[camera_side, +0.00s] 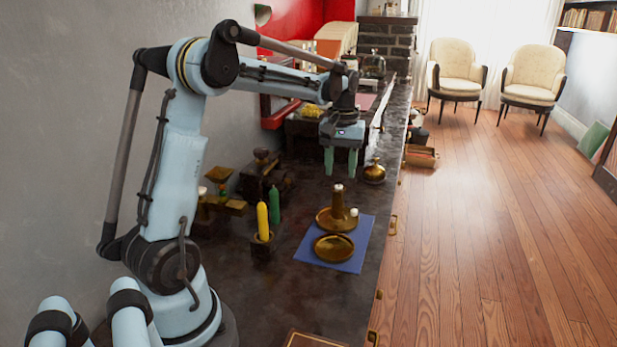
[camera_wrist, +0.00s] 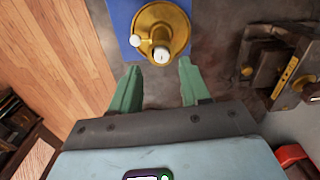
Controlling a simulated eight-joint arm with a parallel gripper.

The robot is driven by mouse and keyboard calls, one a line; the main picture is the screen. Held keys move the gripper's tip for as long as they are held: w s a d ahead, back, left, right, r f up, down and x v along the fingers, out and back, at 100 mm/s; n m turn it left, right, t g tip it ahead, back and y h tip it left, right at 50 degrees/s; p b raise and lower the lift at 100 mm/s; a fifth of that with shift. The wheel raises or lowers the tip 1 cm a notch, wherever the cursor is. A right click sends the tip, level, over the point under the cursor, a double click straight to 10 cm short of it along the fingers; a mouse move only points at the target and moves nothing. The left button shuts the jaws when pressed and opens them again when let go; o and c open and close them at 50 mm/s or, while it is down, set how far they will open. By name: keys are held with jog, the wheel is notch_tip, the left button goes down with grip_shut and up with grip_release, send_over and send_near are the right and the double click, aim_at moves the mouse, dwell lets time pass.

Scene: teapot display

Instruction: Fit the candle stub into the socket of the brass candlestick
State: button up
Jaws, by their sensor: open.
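The brass candlestick (camera_side: 337,219) stands upright on a blue mat, with a round base and a central column. A short white candle stub (camera_side: 338,188) with a dark wick mark sits at the column's top, seemingly upright in the socket; how deep it sits I cannot tell. In the wrist view the stub (camera_wrist: 161,56) shows from above, over the brass base (camera_wrist: 175,22). My gripper (camera_side: 341,174) is open and empty, pointing down above the bench, beyond the candlestick in the side view. In the wrist view its green fingers (camera_wrist: 157,90) are apart, clear of the stub.
A white knob (camera_side: 354,212) is at the candlestick's edge. A brass dish (camera_side: 333,248) lies on the blue mat (camera_side: 306,250). Yellow (camera_side: 262,220) and green (camera_side: 274,204) candles stand to the left. A round brass pot (camera_side: 375,173) is near the bench's right edge.

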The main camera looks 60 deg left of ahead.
aim_at(339, 186)
notch_tip(339, 186, up, 5)
jog(key=s+d+m+t, duration=0.3)
jog(key=s+d+m, duration=0.2)
jog(key=d, duration=0.7)
jog(key=s+d+f+m+t, duration=0.4)
jog(key=s+d, duration=0.2)
jog(key=d, duration=0.2)
jog(key=shift+s+d+f+m, duration=0.15)
jog(key=shift+d+f+m, duration=0.05)
jog(key=shift+f+m, duration=0.2)
jog(key=shift+r, duration=0.1)
